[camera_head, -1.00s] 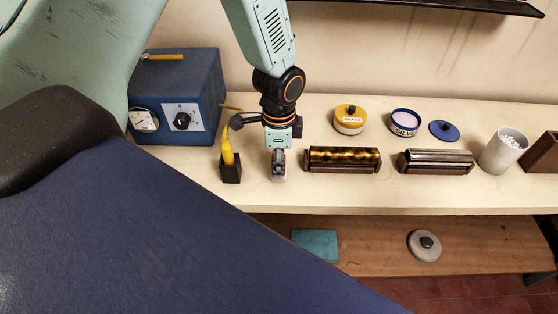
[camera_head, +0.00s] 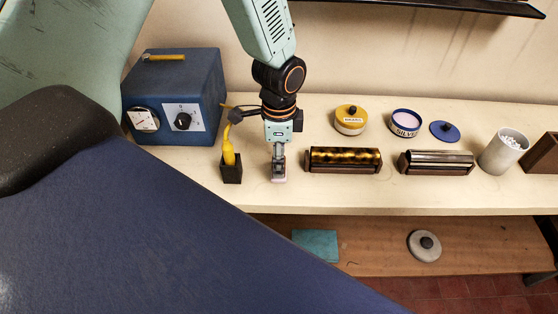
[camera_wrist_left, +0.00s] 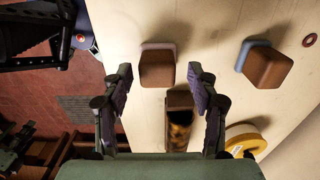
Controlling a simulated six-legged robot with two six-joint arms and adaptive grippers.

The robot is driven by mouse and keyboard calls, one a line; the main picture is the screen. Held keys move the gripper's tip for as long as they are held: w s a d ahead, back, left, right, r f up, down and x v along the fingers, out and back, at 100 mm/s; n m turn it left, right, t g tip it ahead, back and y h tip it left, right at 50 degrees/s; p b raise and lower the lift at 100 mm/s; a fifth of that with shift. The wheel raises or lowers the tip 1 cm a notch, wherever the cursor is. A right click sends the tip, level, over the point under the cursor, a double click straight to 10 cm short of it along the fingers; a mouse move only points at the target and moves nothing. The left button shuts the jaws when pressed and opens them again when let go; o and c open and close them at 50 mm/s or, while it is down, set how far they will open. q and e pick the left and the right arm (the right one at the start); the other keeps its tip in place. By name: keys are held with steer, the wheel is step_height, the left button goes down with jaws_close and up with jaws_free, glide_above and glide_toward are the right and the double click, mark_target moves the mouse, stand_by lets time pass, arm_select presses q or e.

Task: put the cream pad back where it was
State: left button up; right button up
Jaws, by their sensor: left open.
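My left gripper (camera_head: 278,172) reaches down over the bench, left of the mottled brass tube (camera_head: 343,158) in its wooden holder. It is open, with fingers apart and nothing between their tips in the left wrist view (camera_wrist_left: 159,78). A brown block with a pale pinkish-cream pad (camera_wrist_left: 157,67) stands on the bench just beyond the fingertips. In the head view only its pale lower edge (camera_head: 279,181) shows under the gripper. A second brown block, with a blue-grey pad (camera_wrist_left: 265,65), stands to its right in the wrist view; my arm hides it in the head view.
A yellow-handled tool in a dark stand (camera_head: 231,172) is close left of the gripper, beside the blue power box (camera_head: 175,97). A yellow tin (camera_head: 350,120), an open blue tin (camera_head: 405,122), its lid (camera_head: 444,131) and a silver tube (camera_head: 436,162) stand to the right.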

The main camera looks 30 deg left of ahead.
arm_select(q)
step_height(320, 180, up, 10)
steer(key=shift+p, duration=0.45)
